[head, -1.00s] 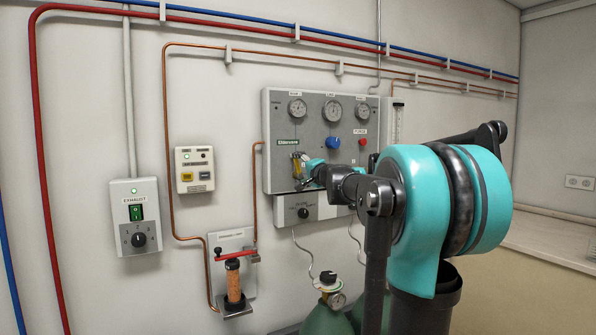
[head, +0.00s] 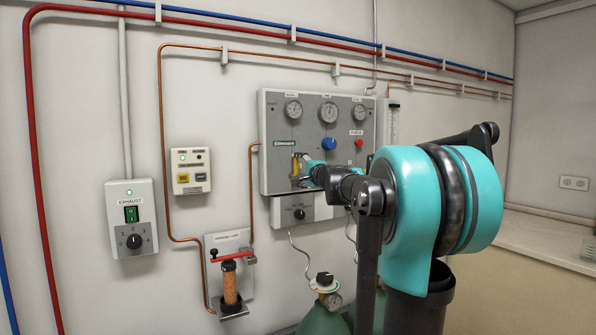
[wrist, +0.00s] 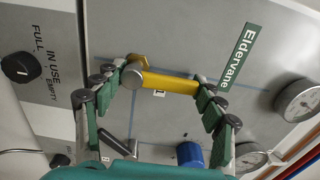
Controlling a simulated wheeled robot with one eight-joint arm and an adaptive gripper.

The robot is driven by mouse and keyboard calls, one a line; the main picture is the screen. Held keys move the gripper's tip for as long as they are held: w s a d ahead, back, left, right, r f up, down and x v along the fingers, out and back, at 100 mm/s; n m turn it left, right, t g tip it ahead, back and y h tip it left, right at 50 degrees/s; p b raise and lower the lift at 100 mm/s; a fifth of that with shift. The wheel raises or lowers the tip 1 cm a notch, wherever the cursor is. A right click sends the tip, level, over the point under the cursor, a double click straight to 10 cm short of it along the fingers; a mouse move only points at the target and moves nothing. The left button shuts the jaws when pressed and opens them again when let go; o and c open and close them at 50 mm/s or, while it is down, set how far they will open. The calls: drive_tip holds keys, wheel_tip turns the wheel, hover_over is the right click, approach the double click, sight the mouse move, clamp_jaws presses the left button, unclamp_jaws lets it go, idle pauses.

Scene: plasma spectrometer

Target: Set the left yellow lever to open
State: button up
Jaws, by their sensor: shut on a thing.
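The left yellow lever (head: 295,165) is on the grey gas panel (head: 305,101), below the green Eldervane label. In the head view it looks roughly upright, partly hidden by my gripper (head: 303,174). In the wrist view the yellow lever (wrist: 168,84) runs across between my fingers, roughly square to the label (wrist: 239,56), with a round grey cap at its left end. My gripper (wrist: 160,88) is shut on it, one finger pad near each end. No second yellow lever can be made out; my arm covers part of the panel.
A blue knob (head: 329,144), a red knob (head: 359,143) and gauges (head: 329,112) sit near the lever. A control box (head: 292,210) is just below. Copper pipe (head: 251,190) runs left of the panel. A green gas cylinder (head: 325,316) stands below.

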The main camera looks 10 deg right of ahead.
drive_tip(key=o, duration=1.7)
drive_tip(key=shift+r, duration=0.2)
drive_tip(key=shift+c, duration=0.2)
drive_tip(key=shift+f, duration=0.1)
drive_tip(key=v, duration=1.2)
drive_tip(key=shift+d, duration=0.1)
drive_tip(key=s+a+f+n+g, duration=0.3)
drive_tip(key=s+a+f, duration=0.1)
drive_tip(key=f, duration=0.6)
drive_tip(key=s+a+f+n+g, duration=0.25)
drive_tip(key=s+f+n, duration=0.2)
drive_tip(key=f, duration=0.45)
drive_tip(key=s+a+f+n+g, duration=0.25)
drive_tip(key=s+a+f, duration=0.2)
drive_tip(key=f, duration=0.55)
drive_tip(key=s+d+f+n+g+h, duration=0.2)
drive_tip(key=s+d+f, duration=0.1)
drive_tip(key=s+f, duration=0.6)
drive_tip(key=s+d+f+n+g+h, duration=0.2)
drive_tip(key=s+d+f+g+h, duration=0.1)
drive_tip(key=s+f, duration=0.7)
drive_tip(key=shift+d+f+n+h, duration=0.3)
drive_tip(key=shift+d+f, duration=0.2)
drive_tip(key=shift+d, duration=0.2)
